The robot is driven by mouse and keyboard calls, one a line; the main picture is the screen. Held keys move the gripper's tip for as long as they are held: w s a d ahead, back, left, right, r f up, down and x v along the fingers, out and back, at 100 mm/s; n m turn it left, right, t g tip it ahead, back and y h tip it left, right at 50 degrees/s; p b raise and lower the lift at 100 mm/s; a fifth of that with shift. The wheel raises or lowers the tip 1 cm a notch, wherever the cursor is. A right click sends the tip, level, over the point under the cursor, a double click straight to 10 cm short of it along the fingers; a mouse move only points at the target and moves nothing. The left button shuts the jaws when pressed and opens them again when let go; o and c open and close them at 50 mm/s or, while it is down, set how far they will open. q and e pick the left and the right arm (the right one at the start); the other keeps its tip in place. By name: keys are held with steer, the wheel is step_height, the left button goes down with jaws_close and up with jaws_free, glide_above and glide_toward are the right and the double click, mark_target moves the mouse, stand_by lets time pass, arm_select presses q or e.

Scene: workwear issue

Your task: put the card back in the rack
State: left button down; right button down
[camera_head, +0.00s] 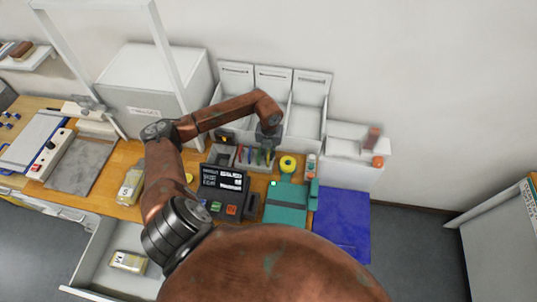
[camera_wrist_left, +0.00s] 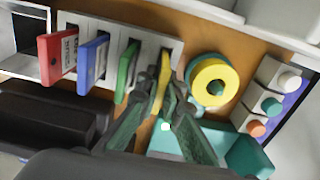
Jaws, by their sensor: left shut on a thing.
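The white card rack (camera_wrist_left: 140,38) shows in the left wrist view, with a red card (camera_wrist_left: 57,55), a blue card (camera_wrist_left: 92,62) and a green card (camera_wrist_left: 127,68) standing in its slots. My left gripper (camera_wrist_left: 161,100) is shut on a yellow card (camera_wrist_left: 164,68) at the rack's right end. The card's far end is at the rightmost slot; how deep it sits I cannot tell. In the head view the rack (camera_head: 246,166) is partly hidden by my left arm and gripper (camera_head: 268,146). My right gripper is not in view.
A yellow roll (camera_wrist_left: 215,80) stands close right of the rack. A dark terminal (camera_head: 222,186) is in front of it, with a teal tray (camera_head: 287,202) and a blue mat (camera_head: 342,222) to the right. White bins (camera_head: 305,120) stand behind. A drawer (camera_head: 98,255) hangs open at the left.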

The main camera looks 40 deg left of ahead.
arm_select(q)
steer(key=c, duration=2)
jaws_free()
steer(key=shift+r+p, duration=2.6)
steer(key=shift+r, duration=1.95)
